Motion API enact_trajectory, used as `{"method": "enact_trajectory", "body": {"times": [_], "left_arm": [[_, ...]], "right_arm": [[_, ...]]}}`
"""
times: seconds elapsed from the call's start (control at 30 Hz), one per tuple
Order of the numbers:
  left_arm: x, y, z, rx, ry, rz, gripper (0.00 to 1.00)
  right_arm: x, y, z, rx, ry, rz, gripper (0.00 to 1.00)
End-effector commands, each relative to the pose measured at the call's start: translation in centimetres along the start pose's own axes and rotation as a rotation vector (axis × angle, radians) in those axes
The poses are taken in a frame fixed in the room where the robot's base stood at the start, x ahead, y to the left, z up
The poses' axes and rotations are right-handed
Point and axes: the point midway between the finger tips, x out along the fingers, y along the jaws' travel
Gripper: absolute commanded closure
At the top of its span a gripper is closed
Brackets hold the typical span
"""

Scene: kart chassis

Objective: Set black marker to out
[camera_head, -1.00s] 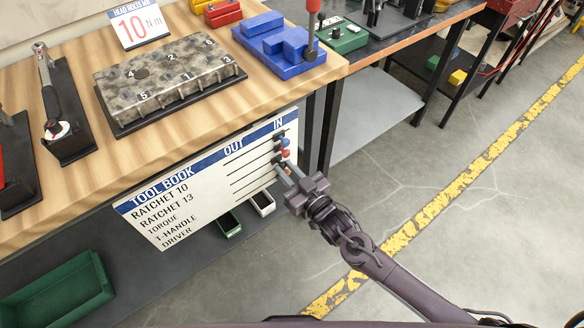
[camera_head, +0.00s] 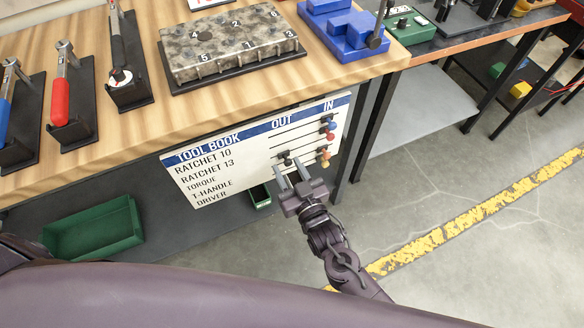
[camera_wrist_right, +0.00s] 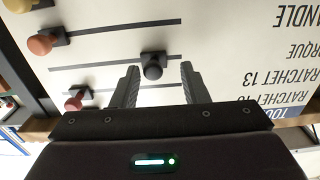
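The white tool book board (camera_head: 215,187) hangs on the bench front, with OUT and IN columns and slotted rows. The black marker (camera_head: 287,158) sits on a row below the OUT heading, left of the other markers. In the right wrist view the black marker (camera_wrist_right: 152,68) is a round knob on a dark block on its line. My right gripper (camera_head: 288,171) is open at the board. In the wrist view its fingers (camera_wrist_right: 158,75) lie either side of the black marker, with visible gaps. My left gripper is out of view.
The wooden bench edge (camera_head: 130,163) is above the board. A green bin (camera_head: 95,230) lies below left. The floor to the right is clear.

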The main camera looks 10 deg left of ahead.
Motion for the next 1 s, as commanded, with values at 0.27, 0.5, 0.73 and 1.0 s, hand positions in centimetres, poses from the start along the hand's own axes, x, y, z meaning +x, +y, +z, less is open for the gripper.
{"method": "enact_trajectory", "body": {"times": [0.27, 0.5, 0.73, 1.0], "left_arm": [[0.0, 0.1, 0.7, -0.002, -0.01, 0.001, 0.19], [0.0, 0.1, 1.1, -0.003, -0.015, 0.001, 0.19], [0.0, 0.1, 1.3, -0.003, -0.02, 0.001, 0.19], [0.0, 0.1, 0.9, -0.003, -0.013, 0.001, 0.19]], "right_arm": [[-0.2, 0.2, 0.0, -0.001, 0.001, 0.004, 0.6], [-3.7, 0.1, 0.1, -0.001, -0.002, 0.003, 0.6], [-7.0, 0.1, 0.1, -0.001, -0.001, 0.002, 0.6], [-7.8, 0.1, -0.1, -0.001, 0.002, 0.002, 0.6]]}}
